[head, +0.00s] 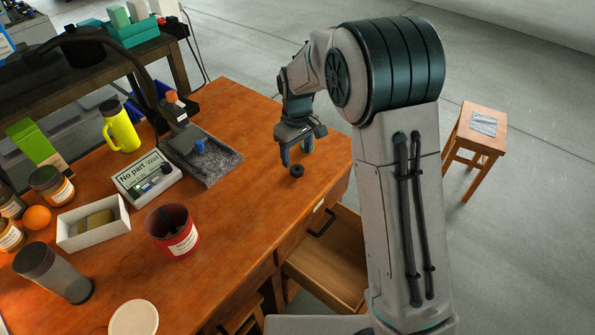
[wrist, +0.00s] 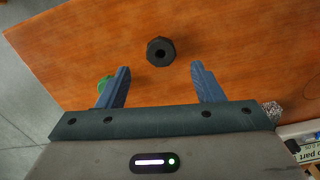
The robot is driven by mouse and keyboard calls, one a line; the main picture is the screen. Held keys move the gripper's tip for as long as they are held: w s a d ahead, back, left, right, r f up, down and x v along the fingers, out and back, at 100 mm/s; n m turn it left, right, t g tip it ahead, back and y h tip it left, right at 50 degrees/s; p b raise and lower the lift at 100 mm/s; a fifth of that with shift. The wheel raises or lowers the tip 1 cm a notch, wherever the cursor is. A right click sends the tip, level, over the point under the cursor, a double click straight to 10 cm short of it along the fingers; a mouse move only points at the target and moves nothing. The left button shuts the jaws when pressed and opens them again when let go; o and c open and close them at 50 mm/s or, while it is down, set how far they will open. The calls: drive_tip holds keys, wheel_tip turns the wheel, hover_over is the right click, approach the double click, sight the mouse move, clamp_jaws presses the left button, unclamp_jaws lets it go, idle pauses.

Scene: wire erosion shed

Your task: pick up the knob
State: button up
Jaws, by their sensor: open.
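The knob (head: 296,170) is a small black round piece with a hole in its middle. It sits on the orange-brown wooden table, near the right edge in the head view. In the wrist view the knob (wrist: 161,51) lies just beyond the fingertips, roughly centred between them. My gripper (head: 295,158) is above the table close to the knob, pointing down. In the wrist view my gripper (wrist: 158,76) has its two blue fingers spread wide, with nothing between them. The fingers do not appear to touch the knob.
A green thing (wrist: 104,84) lies partly behind the left finger in the wrist view. A dark grey slab (head: 215,165), a "No part" box (head: 147,180) and a red tin (head: 173,232) stand left of the knob. A drawer (head: 335,262) hangs open below the table edge.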

sight(297, 165)
wheel_tip(297, 165, down, 5)
drive_tip(key=shift+s+f, duration=0.15)
drive_tip(key=c, duration=1.1)
